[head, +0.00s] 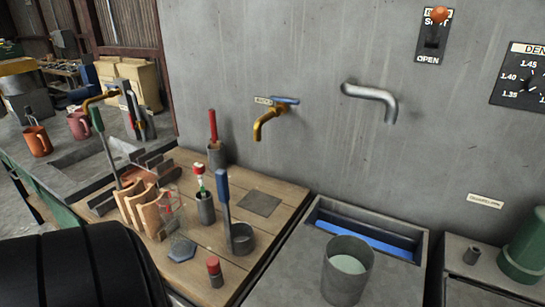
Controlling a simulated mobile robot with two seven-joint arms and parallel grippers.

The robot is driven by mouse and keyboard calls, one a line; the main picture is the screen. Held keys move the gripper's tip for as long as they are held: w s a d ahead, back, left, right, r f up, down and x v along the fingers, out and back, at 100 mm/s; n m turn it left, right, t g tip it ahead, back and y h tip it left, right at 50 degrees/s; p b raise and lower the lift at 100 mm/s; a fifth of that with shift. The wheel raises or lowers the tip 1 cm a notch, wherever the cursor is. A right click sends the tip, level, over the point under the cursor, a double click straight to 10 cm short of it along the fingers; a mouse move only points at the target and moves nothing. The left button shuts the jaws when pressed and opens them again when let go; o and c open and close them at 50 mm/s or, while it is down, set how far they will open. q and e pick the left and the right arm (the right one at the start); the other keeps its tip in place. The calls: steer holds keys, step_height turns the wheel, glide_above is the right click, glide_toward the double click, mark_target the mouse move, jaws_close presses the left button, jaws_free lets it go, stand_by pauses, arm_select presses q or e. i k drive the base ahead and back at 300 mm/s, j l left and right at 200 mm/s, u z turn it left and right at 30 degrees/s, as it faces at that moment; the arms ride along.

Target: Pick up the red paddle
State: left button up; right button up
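The likeliest red paddle is an upright red handle (213,125) standing in a grey cup (216,156) at the back of the wooden board, close to the wall. Its lower end is hidden inside the cup. A thinner stick with a red and white top (199,172) stands in another grey cup (206,210) nearer the front. Neither gripper shows in the head view. A large black rounded part at the lower left is probably my own arm.
A blue-handled dipper (223,195), a wire cage (180,225), a red-capped bottle (215,272) and curved tan pieces (150,212) crowd the board (285,195). A grey bucket (346,270) stands right. A brass tap (268,120) juts from the wall.

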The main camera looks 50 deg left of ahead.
mark_target(215, 144)
steer(key=k+j+u, duration=0.6)
steer(key=i+u, duration=0.1)
steer(key=u, duration=0.95)
steer(key=z, duration=1.3)
steer(key=u, duration=1.3)
steer(key=i+j+u, duration=0.3)
steer(key=j, duration=0.2)
steer(key=i+j+u, duration=0.3)
steer(key=i+j, duration=0.15)
